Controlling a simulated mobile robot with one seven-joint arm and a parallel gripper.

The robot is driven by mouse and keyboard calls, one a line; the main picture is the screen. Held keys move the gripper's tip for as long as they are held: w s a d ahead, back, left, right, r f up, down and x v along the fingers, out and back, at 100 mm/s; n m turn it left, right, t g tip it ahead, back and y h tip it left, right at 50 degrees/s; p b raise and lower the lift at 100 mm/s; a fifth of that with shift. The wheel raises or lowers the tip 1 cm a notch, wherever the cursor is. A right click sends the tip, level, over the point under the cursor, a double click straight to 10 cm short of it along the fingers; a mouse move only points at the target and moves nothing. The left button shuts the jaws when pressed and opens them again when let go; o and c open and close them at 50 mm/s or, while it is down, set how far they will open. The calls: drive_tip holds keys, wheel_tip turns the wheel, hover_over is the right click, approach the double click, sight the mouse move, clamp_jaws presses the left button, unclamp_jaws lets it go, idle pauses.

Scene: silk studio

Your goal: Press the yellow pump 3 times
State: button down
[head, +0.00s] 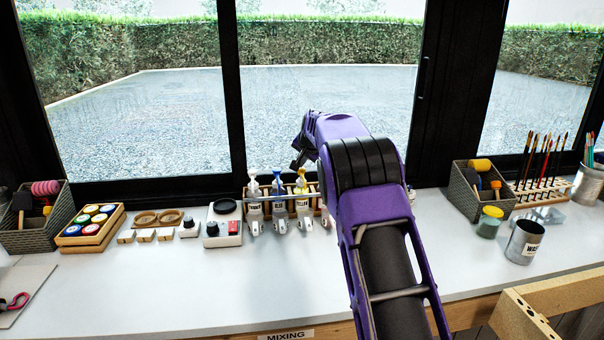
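Several white pump bottles stand in a row in a wooden rack at the back of the white counter. The bottle with the yellow pump (302,186) is right of the one with the blue pump (279,184). A bottle with a pale pump (254,186) stands at the left end. Another bottle to the right of the yellow one is mostly hidden behind my purple arm. My gripper (298,160) is dark and small in the head view, and appears above the yellow pump. I cannot tell its distance from the pump or whether its fingers are open.
Left of the bottles are a small scale (222,232), wooden blocks and a tray of paint jars (92,228). Right of my arm are a tool basket (482,192), a brush rack (542,190) and a metal can (524,242). The front middle of the counter (200,290) is clear. Windows stand behind.

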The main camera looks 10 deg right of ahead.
sight(301, 170)
drive_tip(key=shift+f+b, duration=0.3)
drive_tip(key=shift+f, duration=0.35)
drive_tip(key=shift+r, duration=0.1)
idle(0.3)
drive_tip(key=shift+r+p, duration=1.2)
drive_tip(key=shift+r, duration=0.2)
wheel_tip(301, 170, up, 6)
drive_tip(key=p, duration=0.5)
idle(1.9)
drive_tip(key=shift+f+b, duration=1.85)
drive_tip(key=shift+f, duration=1.25)
